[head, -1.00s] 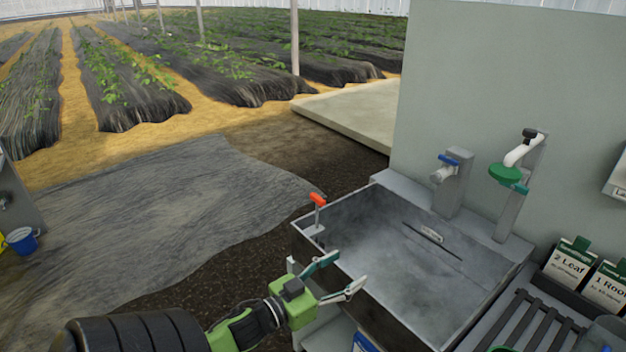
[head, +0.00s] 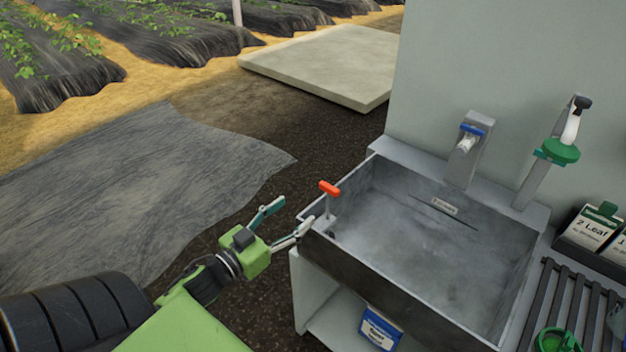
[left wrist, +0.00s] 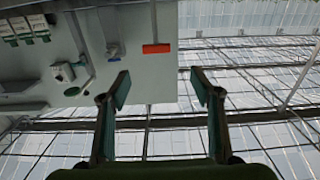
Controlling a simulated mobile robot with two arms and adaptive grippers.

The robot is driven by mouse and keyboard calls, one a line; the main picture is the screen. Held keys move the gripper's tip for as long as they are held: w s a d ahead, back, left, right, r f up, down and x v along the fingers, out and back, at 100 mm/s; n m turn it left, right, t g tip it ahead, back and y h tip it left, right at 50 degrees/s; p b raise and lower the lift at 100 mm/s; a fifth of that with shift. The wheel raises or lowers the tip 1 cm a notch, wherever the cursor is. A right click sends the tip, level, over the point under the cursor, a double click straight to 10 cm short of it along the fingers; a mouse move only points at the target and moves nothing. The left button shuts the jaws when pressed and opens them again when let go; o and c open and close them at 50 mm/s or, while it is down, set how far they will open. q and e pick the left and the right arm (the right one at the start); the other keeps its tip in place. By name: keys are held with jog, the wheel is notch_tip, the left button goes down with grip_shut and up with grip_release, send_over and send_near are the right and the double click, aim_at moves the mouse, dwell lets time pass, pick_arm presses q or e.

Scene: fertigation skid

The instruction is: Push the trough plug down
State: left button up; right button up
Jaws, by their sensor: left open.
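The trough plug has an orange-red T-shaped handle (head: 329,188) on a thin upright stem. It stands in the left corner of the grey metal trough (head: 410,295), with the handle above the rim. My left gripper (head: 290,215) is open and empty, just left of the trough's left corner. Its fingers point toward the handle but look apart from it. In the left wrist view, the red handle (left wrist: 157,48) shows beyond and between the open fingertips (left wrist: 160,90). My right gripper is not in view.
A blue-handled tap (head: 467,143) and a green-headed fixture (head: 558,151) stand behind the trough. A slatted rack (head: 565,300) and seed packets (head: 597,228) are at the right. A blue-and-white box (head: 381,327) sits below the trough. The floor to the left is open.

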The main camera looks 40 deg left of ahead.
aim_at(327, 189)
pick_arm(q)
jog(key=w, duration=0.4)
jog(key=w+d+p, duration=0.1)
jog(key=w, duration=0.4)
jog(key=w+p, duration=0.1)
jog(key=w, duration=0.3)
jog(key=shift+w+d+r, duration=0.15)
jog(key=shift+w+d, duration=0.15)
jog(key=shift+d, duration=0.05)
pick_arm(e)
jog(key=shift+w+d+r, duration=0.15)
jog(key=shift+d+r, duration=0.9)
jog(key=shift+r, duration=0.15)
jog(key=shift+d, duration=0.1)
